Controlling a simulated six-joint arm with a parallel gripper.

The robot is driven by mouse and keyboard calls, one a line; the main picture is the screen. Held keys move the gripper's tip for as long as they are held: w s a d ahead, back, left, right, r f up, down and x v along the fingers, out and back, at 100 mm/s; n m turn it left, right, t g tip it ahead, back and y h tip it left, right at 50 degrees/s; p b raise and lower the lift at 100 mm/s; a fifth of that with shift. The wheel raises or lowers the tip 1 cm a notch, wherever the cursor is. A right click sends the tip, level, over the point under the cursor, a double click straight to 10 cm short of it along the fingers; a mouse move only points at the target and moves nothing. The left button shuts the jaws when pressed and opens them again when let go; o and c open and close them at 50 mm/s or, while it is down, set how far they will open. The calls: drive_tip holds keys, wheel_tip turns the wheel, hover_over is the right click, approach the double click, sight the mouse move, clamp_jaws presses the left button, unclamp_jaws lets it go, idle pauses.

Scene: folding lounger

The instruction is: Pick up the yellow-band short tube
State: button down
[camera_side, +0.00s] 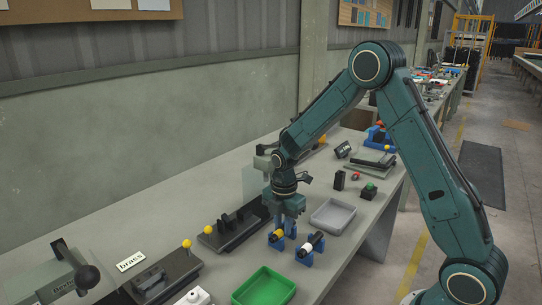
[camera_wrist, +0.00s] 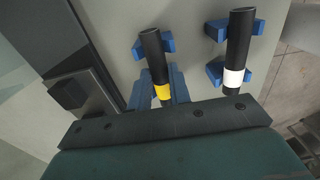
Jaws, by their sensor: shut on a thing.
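The yellow-band short tube (camera_wrist: 153,55) is black with a yellow band and lies along blue supports in the wrist view. In the side view the tube (camera_side: 276,236) shows just below my gripper (camera_side: 290,222). My gripper is shut on the tube, with its blue fingers (camera_wrist: 176,84) at the yellow band. The tube is low, at its blue cradle (camera_wrist: 138,50); I cannot tell whether it touches it. The rest of the grip is hidden behind the gripper body.
A black tube with a white band (camera_wrist: 237,52) lies in blue cradles close to the right. A grey tray (camera_side: 333,216) and a green tray (camera_side: 264,287) stand on the bench. A dark fixture (camera_side: 233,226) is close to the left.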

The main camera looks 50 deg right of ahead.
drive_tip(key=shift+r, duration=0.15)
drive_tip(key=shift+r, duration=1.75)
drive_tip(key=s, duration=1.8)
drive_tip(key=shift+f, duration=0.15)
